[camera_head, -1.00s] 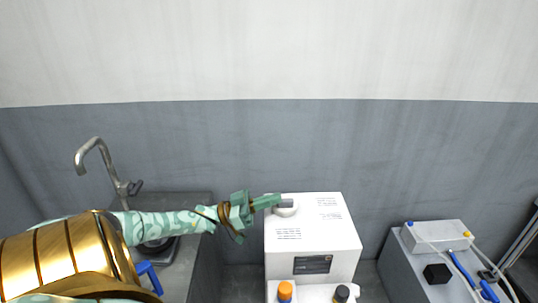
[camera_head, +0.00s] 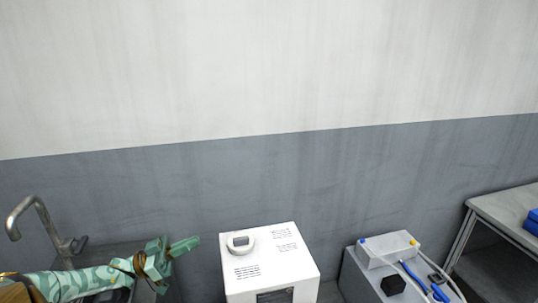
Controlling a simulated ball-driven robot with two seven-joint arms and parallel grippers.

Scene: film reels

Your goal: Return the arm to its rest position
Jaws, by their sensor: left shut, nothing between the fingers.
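My left arm comes in low at the left, in a pale green patterned sleeve. My left gripper (camera_head: 184,247) is green, shut and empty, and points right. It is in front of the grey wall, a short gap to the left of the white box-shaped machine (camera_head: 270,265). My right gripper is not in view.
A metal faucet (camera_head: 40,215) rises behind my left arm. At right, a grey cabinet (camera_head: 352,285) holds a pale box (camera_head: 388,248), a black block (camera_head: 393,285), and blue tools (camera_head: 438,292). A table (camera_head: 505,205) with a blue item (camera_head: 532,222) stands far right.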

